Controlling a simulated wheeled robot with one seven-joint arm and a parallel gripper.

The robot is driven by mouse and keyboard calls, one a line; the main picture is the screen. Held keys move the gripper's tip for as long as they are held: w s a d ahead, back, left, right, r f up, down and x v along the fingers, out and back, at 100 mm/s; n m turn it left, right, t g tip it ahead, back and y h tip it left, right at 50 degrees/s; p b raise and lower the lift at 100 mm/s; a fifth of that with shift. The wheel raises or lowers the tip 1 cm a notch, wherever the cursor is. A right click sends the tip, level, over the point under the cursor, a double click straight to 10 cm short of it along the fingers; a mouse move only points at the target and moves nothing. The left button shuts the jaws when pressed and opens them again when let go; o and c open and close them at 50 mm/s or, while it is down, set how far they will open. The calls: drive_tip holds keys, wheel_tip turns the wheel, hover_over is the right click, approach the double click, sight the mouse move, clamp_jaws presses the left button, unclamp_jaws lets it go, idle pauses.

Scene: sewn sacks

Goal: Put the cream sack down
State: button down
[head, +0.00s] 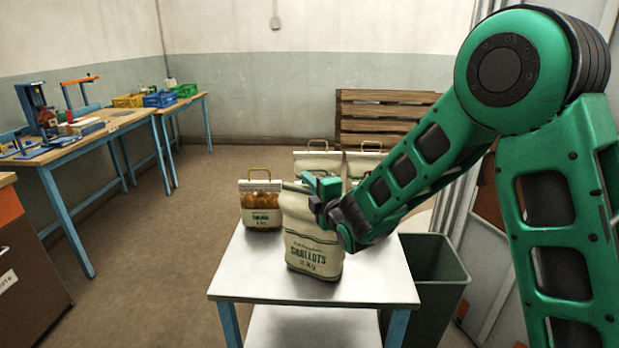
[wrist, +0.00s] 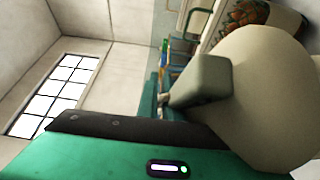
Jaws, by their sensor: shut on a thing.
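The cream sack (head: 312,250), printed "SHALLOTS 2 kg", stands nearly upright with a slight tilt over the front of the metal table (head: 375,287). My gripper (head: 322,185) is shut on its top from the right side. The sack's base is close to the table top, and I cannot tell for sure whether it touches. In the wrist view the cream sack (wrist: 265,95) fills the right side, with a gripper finger (wrist: 200,82) against it. The other finger's contact is hidden.
A sack with an orange window (head: 261,203) stands on the table just left of the held sack. More cream sacks (head: 317,160) with handles stand behind. A dark green bin (head: 436,275) is right of the table. The table's front right corner is bare.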

drive_tip(key=shift+r, duration=0.25)
drive_tip(key=c, duration=2.3)
unclamp_jaws()
drive_tip(key=shift+f, duration=0.3)
drive_tip(key=o, duration=0.4)
drive_tip(key=shift+r, duration=0.15)
drive_tip(key=v, duration=1.2)
drive_tip(key=shift+w+d, duration=0.1)
